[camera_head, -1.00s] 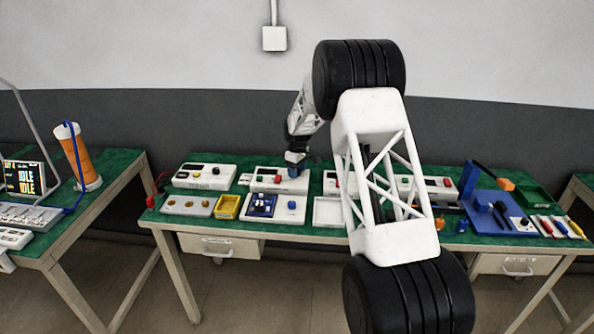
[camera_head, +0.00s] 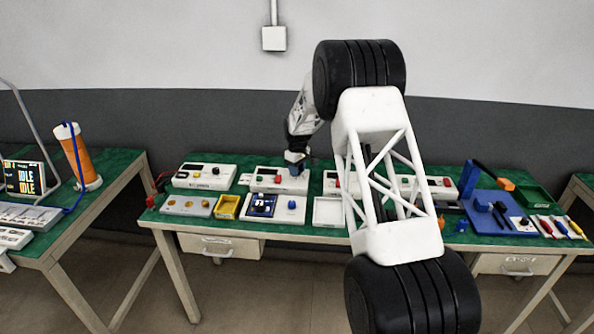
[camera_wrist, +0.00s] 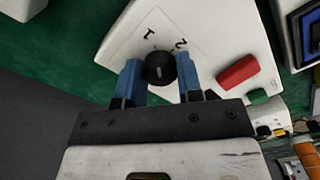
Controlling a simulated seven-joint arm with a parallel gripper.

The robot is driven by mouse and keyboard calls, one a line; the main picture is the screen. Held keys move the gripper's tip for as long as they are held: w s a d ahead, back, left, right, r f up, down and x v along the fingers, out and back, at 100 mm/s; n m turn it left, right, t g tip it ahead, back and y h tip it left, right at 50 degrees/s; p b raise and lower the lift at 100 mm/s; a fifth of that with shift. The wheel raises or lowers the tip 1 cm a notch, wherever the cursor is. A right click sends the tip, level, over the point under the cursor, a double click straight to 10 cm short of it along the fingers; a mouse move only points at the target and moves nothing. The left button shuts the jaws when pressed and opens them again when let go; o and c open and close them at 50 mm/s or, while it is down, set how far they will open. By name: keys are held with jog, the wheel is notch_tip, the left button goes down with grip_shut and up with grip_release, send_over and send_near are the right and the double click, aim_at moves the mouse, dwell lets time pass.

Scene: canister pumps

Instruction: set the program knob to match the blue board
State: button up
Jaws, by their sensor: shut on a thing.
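The program knob (camera_wrist: 160,68) is a round black knob with a light pointer line, on a white panel (camera_wrist: 120,48). The digits 1 and 2 are printed beyond it in the wrist view. The line runs nearly up and down the picture; which digit it marks I cannot tell. My gripper (camera_wrist: 160,76) is shut on the knob, one blue finger on each side. In the head view my gripper (camera_head: 293,168) is at the right end of the panel (camera_head: 262,188) and hides the knob. The blue board (camera_head: 262,205) lies just in front; its marks are too small to read.
Similar white units stand on both sides along the green bench.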

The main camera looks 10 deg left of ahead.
jog(key=m, duration=0.5)
jog(key=shift+r, duration=0.1)
jog(key=m, duration=0.5)
dwell(0.4)
jog(key=o, duration=0.9)
jog(key=shift+d+r, duration=0.1)
jog(key=shift+r, duration=3.75)
